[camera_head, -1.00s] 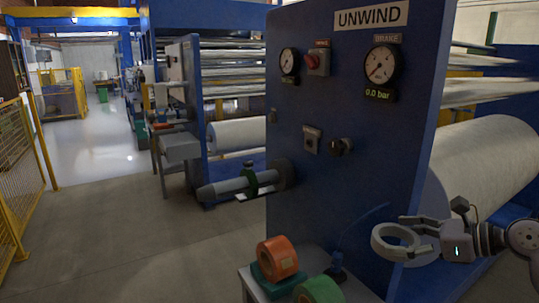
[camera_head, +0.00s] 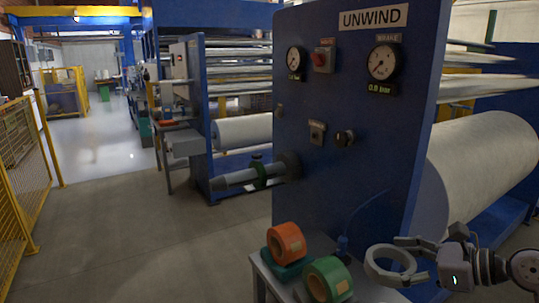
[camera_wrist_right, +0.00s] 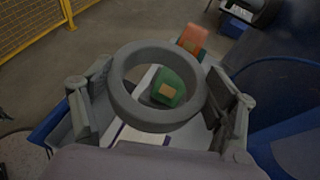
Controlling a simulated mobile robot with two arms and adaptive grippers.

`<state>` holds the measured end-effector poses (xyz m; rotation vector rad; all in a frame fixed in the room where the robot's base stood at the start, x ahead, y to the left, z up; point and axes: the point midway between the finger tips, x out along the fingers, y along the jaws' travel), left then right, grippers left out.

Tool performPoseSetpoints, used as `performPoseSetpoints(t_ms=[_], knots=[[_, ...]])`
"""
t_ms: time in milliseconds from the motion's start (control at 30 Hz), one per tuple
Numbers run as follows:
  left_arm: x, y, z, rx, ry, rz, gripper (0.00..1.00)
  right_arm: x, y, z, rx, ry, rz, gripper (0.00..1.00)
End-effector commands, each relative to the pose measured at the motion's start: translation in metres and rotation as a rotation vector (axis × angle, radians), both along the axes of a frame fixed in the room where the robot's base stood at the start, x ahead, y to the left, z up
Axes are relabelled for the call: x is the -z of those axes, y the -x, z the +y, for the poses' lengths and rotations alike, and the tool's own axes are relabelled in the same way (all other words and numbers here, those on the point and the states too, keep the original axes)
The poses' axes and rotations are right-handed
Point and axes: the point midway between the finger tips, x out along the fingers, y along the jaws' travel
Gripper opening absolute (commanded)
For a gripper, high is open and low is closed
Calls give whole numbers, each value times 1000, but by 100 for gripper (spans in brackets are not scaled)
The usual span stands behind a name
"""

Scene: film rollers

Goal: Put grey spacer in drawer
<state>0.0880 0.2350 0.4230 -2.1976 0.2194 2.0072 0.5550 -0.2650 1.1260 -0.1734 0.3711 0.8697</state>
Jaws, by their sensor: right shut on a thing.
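The grey spacer (camera_head: 378,274) is a thick ring held by my right gripper (camera_head: 412,262) at the lower right of the head view. In the right wrist view the spacer (camera_wrist_right: 117,95) sits between the two fingers of the right gripper (camera_wrist_right: 160,102), which is shut on it. It is held above a small table (camera_head: 262,272) in front of the blue UNWIND panel. No drawer can be made out clearly in these frames. My left gripper is not in view.
An orange roll (camera_head: 287,242) and a green roll (camera_head: 327,281) stand on the small table. The blue UNWIND panel (camera_head: 350,130) rises behind, with a large white film roll (camera_head: 490,165) to its right. Floor (camera_head: 130,240) is open at left, beside a yellow fence (camera_head: 25,170).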

Motion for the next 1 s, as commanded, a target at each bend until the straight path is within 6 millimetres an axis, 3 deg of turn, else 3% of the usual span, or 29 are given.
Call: performPoseSetpoints(t_ms=[300,633,1000], knots=[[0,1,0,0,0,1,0,21,69,38,-31,2,3,49],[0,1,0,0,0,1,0,24,137,75,-73,-3,2,49],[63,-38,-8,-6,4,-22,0,103,133,73,-69,-4,-1,49]])
